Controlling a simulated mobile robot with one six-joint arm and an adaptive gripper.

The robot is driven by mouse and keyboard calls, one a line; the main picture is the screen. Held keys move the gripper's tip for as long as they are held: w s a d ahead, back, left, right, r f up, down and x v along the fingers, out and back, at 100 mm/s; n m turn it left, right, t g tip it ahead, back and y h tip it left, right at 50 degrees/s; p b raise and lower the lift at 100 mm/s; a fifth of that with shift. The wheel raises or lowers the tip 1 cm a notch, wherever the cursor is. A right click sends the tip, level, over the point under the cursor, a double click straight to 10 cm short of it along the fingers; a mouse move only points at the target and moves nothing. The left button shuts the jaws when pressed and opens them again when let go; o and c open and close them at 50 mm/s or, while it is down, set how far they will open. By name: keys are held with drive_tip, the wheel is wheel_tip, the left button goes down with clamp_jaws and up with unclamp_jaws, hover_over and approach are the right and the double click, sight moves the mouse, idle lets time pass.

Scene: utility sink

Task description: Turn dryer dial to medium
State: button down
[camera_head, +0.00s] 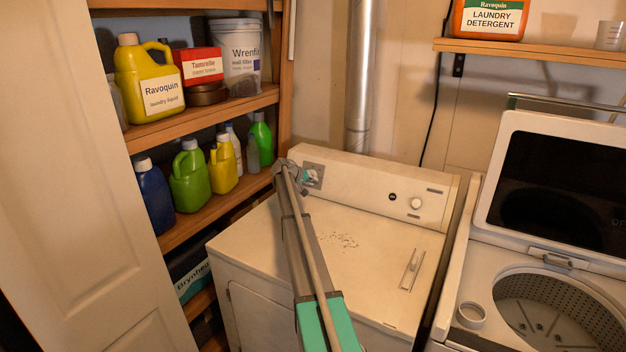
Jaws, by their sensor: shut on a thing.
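The white dryer (345,262) stands in the middle, with a raised control panel (360,193) along its back. My arm reaches up over the dryer top to the left end of that panel. My gripper (306,176) is at a grey plate (318,167) on the panel and is shut on the dial there. The dial is mostly hidden behind my gripper, so its setting cannot be read. A round white knob (416,204) and a small dark button (392,196) sit further right on the panel, apart from my gripper.
A wooden shelf (205,118) with several bottles, a red box (198,66) and a white bucket (239,55) stands close on the left. An open washer (480,290) is on the right. A metal duct (360,80) rises behind the dryer. The dryer top is mostly clear.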

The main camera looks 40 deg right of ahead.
drive_tip(key=shift+w+m, duration=0.4)
drive_tip(key=c, duration=0.6)
unclamp_jaws()
drive_tip(key=shift+s, duration=0.15)
drive_tip(key=shift+n, duration=0.3)
